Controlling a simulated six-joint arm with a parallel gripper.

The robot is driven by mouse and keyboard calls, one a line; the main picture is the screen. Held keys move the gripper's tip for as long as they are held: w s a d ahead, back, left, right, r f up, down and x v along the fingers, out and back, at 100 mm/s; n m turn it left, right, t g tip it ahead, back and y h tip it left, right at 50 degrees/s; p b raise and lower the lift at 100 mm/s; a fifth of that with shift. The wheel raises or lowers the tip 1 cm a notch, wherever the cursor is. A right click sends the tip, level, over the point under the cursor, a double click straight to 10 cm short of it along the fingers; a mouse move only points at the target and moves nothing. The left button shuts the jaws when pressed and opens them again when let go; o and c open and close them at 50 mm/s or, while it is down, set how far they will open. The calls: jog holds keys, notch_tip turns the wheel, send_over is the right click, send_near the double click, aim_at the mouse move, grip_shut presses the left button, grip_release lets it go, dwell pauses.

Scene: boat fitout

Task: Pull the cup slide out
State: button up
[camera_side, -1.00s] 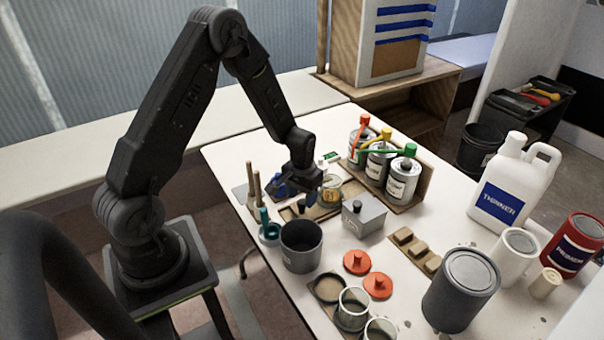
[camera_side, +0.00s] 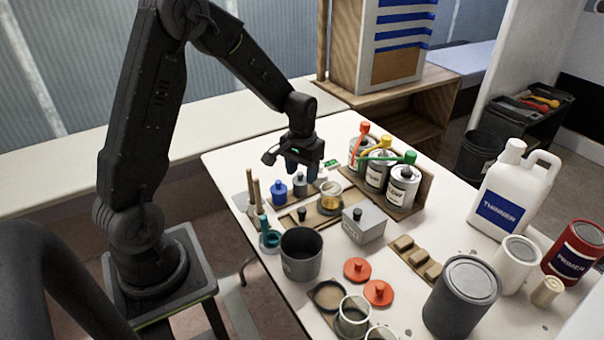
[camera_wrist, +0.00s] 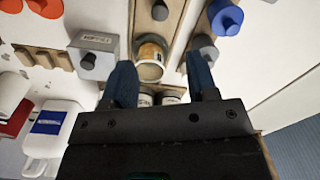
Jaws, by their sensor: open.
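The cup slide (camera_side: 290,221) is a pale wooden strip with a dark knob (camera_side: 302,214) at its near left end. A clear cup with amber contents (camera_side: 330,201) stands upright at its far end. My gripper (camera_side: 302,174) is open and empty, raised above the table behind the cup. In the wrist view the blue fingertips of my gripper (camera_wrist: 160,72) are spread apart, with the cup (camera_wrist: 150,62) showing between them, lower down. The knob (camera_wrist: 160,10) and part of the slide (camera_wrist: 147,22) show beyond the cup. No contact is visible.
A grey box (camera_side: 363,225) stands to the right of the slide. Blue (camera_side: 280,192) and grey (camera_side: 300,184) knobbed pieces stand to its left. Cans with coloured handles (camera_side: 376,170) are behind right. A dark grey cup (camera_side: 301,255) stands in front.

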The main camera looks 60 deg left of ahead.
aim_at(301, 208)
notch_tip(301, 208, down, 14)
jog(key=n, duration=0.9)
jog(key=shift+a, duration=0.1)
jog(key=shift+c, duration=0.3)
grip_shut()
